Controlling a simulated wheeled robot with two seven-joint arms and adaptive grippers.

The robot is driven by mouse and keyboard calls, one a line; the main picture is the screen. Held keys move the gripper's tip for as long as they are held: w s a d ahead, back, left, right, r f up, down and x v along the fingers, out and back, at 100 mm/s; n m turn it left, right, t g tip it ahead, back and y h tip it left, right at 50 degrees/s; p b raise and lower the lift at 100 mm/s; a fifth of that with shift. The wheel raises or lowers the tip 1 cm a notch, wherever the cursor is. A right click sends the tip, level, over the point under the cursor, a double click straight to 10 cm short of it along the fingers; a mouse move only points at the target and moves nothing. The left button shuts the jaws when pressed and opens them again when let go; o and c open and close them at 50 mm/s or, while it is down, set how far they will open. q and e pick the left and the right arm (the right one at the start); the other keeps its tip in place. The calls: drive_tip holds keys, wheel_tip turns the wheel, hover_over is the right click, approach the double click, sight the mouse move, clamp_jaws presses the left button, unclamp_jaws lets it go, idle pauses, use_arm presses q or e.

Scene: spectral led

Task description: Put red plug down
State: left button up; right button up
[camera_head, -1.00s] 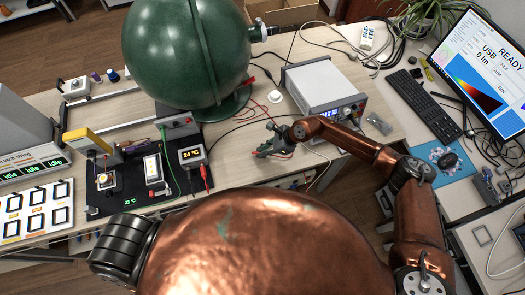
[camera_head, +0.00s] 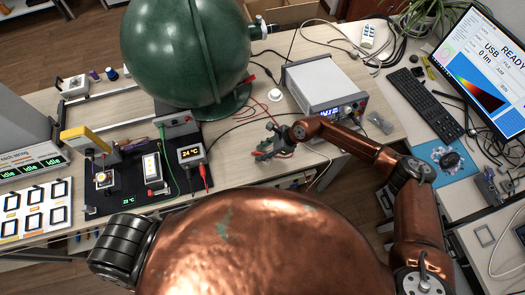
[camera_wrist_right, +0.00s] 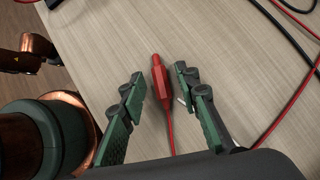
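The red plug (camera_wrist_right: 159,78) appears to lie on the wooden table, its red lead running back toward my wrist. My right gripper (camera_wrist_right: 159,74) is open around it, with a visible gap between the plug and each green-and-black finger. In the head view my right gripper (camera_head: 268,143) is low over the table's front part, left of the white bench instrument; the plug is too small there to make out clearly. My left gripper is not in view.
The white instrument (camera_head: 321,85) stands right of my gripper, with red leads nearby. The large green sphere (camera_head: 187,50) stands behind on the left. A black board (camera_head: 133,201) with small devices lies left. Red and black cables (camera_wrist_right: 291,28) cross the table's right side in the wrist view.

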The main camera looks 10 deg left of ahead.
drive_tip(key=shift+r, duration=0.1)
drive_tip(key=shift+r+p, duration=0.8)
drive_tip(key=s+v, duration=0.1)
drive_tip(key=v, duration=1)
drive_tip(key=shift+w+d+r+b, duration=0.2)
drive_tip(key=shift+w+d+b, duration=0.05)
drive_tip(key=shift+w+b, duration=0.25)
